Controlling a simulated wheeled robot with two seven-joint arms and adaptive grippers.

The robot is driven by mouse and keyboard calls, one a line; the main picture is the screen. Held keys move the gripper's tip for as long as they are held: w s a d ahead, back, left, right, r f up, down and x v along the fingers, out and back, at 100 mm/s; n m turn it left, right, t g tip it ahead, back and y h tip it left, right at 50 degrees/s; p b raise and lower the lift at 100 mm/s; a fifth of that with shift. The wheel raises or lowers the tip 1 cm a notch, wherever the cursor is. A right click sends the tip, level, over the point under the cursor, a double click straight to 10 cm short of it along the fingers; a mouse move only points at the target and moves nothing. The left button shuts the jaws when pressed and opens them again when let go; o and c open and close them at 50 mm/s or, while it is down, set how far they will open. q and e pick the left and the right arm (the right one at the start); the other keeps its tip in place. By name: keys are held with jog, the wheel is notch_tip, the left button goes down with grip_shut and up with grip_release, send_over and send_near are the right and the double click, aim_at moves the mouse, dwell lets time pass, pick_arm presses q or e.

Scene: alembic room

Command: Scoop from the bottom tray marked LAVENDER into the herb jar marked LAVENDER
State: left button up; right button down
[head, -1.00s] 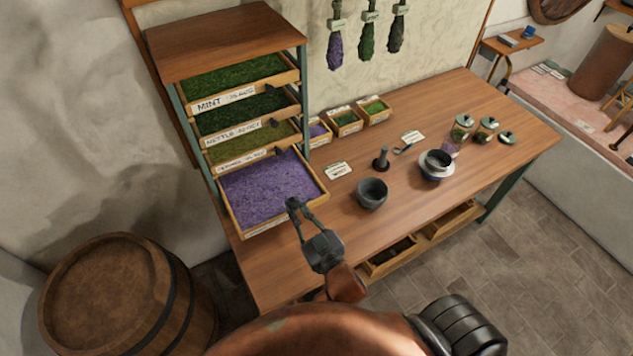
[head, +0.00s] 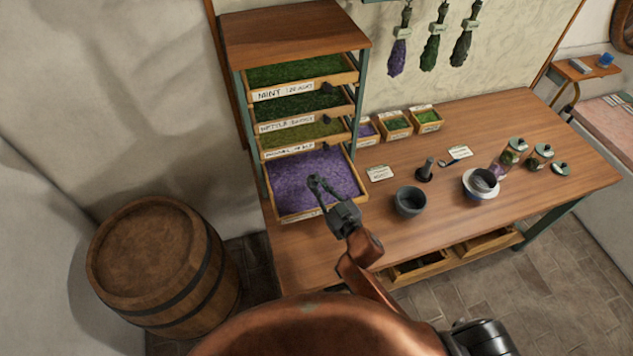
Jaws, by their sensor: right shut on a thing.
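The bottom tray (head: 281,216), full of purple lavender (head: 290,175), is pulled out at the foot of the rack. Its front label is too small to read. My right gripper (head: 317,183) is in front of the purple contents in the picture, its tips past the tray's front edge. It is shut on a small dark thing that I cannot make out. Whether it touches the lavender is unclear. Glass jars (head: 508,157) stand at the table's right back; one looks purplish low down, but no marking is legible. My left gripper is out of view.
Trays of green herbs are stacked above. A barrel (head: 155,255) stands left. The table's front middle is clear.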

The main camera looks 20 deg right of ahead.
jog(key=shift+f+b, duration=1.7)
jog(key=shift+f, duration=0.95)
jog(key=shift+d+p, duration=0.1)
jog(key=shift+p, duration=0.2)
jog(key=shift+d+p, duration=0.35)
jog(key=shift+d, duration=0.75)
